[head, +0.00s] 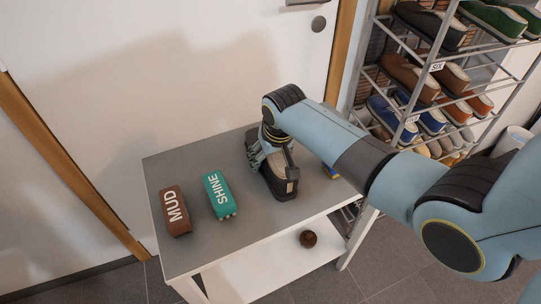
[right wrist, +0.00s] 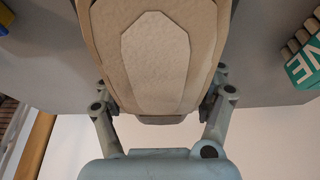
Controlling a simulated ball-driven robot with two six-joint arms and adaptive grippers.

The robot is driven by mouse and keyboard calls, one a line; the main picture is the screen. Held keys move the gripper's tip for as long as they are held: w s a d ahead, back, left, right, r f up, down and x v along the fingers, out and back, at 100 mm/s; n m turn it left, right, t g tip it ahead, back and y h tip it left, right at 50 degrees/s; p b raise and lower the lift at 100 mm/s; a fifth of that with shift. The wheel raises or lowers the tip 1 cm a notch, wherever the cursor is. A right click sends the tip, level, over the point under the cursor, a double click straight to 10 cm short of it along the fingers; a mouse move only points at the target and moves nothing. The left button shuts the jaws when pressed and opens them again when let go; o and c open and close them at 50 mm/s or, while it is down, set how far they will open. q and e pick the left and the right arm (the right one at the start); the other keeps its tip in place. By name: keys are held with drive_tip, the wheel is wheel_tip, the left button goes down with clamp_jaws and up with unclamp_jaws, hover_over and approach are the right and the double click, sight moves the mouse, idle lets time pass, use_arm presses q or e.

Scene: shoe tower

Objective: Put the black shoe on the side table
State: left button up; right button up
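The black shoe (head: 274,178) with a beige inside is at the back right of the grey-topped side table (head: 187,249). It looks upright, its near end toward the table's front edge. My right gripper (head: 268,150) reaches down over it from the right and hides part of it. In the right wrist view, the shoe's beige inside (right wrist: 157,62) fills the space between my right gripper's fingers (right wrist: 160,105), one on each side. The fingertips are partly hidden by the shoe, so firm contact cannot be told. My left gripper is not in view.
A brown MUD brush (head: 174,211) and a teal SHINE brush (head: 219,195) lie on the table's left. A blue and yellow item (head: 330,171) is at its right edge. A round brown object (head: 308,239) is on the lower shelf. A shoe rack (head: 437,66) stands right.

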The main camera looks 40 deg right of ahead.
drive_tip(key=o, duration=0.3)
drive_tip(key=shift+o, duration=0.2)
drive_tip(key=p+v, duration=0.2)
drive_tip(key=v, duration=1)
drive_tip(key=shift+p, duration=0.3)
